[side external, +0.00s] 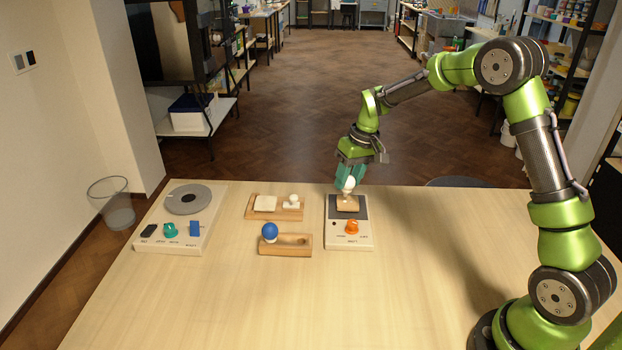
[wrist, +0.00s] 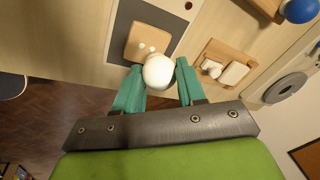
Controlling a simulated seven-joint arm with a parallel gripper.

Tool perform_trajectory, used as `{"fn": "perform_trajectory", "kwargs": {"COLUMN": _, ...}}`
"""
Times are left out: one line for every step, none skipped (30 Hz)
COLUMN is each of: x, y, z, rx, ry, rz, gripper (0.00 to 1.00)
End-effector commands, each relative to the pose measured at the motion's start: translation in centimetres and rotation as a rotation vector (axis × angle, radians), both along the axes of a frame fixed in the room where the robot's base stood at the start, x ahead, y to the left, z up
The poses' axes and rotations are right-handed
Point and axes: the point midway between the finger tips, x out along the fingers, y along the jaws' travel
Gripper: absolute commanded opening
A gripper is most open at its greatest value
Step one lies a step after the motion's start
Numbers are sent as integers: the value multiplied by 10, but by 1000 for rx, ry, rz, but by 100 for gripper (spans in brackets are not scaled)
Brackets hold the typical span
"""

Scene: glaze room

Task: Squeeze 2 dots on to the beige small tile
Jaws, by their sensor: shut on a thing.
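The beige small tile (side external: 347,204) lies on the dark plate (side external: 362,212) of a white device. It also shows in the wrist view (wrist: 138,35). My gripper (side external: 349,176) is shut on a white squeeze bulb (wrist: 158,72), held over the tile's near part in the wrist view. At least one small white dot (wrist: 142,45) shows on the tile. A second white spot lies right beside the bulb; I cannot tell whether it is a dot or the bulb's tip. Whether the tip touches the tile is hidden.
An orange knob (side external: 352,227) sits on the device's front. To the left are a wooden holder (side external: 285,248) with a blue bulb (side external: 270,231) and an empty hollow, and a wooden tray (side external: 262,214) with a cream tile (side external: 265,203). A wheel device (side external: 206,227) stands far left. The table's front is clear.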

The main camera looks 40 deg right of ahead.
Motion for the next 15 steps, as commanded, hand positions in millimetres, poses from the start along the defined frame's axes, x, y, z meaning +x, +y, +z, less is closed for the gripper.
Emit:
{"fn": "perform_trajectory", "kwargs": {"x": 1, "y": 0, "z": 6, "rx": -2, "ry": -4, "rz": 1, "gripper": 31}}
{"fn": "perform_trajectory", "kwargs": {"x": 1, "y": 0, "z": 9, "rx": -2, "ry": -4, "rz": 1, "gripper": 31}}
{"fn": "perform_trajectory", "kwargs": {"x": 1, "y": 0, "z": 12, "rx": -2, "ry": -4, "rz": 1, "gripper": 31}}
{"fn": "perform_trajectory", "kwargs": {"x": 1, "y": 0, "z": 15, "rx": -3, "ry": -5, "rz": 1, "gripper": 31}}
{"fn": "perform_trajectory", "kwargs": {"x": 1, "y": 0, "z": 18, "rx": -2, "ry": -5, "rz": 1, "gripper": 31}}
{"fn": "perform_trajectory", "kwargs": {"x": 1, "y": 0, "z": 22, "rx": -2, "ry": -4, "rz": 1, "gripper": 31}}
{"fn": "perform_trajectory", "kwargs": {"x": 1, "y": 0, "z": 24, "rx": -2, "ry": -4, "rz": 1, "gripper": 31}}
{"fn": "perform_trajectory", "kwargs": {"x": 1, "y": 0, "z": 27, "rx": -2, "ry": -4, "rz": 1, "gripper": 31}}
{"fn": "perform_trajectory", "kwargs": {"x": 1, "y": 0, "z": 30, "rx": -2, "ry": -3, "rz": 0, "gripper": 31}}
{"fn": "perform_trajectory", "kwargs": {"x": 0, "y": 0, "z": 33, "rx": -2, "ry": -4, "rz": 1, "gripper": 31}}
{"fn": "perform_trajectory", "kwargs": {"x": 1, "y": 0, "z": 36, "rx": -3, "ry": -5, "rz": 1, "gripper": 31}}
{"fn": "perform_trajectory", "kwargs": {"x": 1, "y": 0, "z": 40, "rx": -2, "ry": -4, "rz": 1, "gripper": 31}}
{"fn": "perform_trajectory", "kwargs": {"x": 1, "y": 0, "z": 42, "rx": -2, "ry": -4, "rz": 1, "gripper": 31}}
{"fn": "perform_trajectory", "kwargs": {"x": 1, "y": 0, "z": 44, "rx": -2, "ry": -4, "rz": 1, "gripper": 31}}
{"fn": "perform_trajectory", "kwargs": {"x": 1, "y": 0, "z": 47, "rx": -2, "ry": -3, "rz": 0, "gripper": 31}}
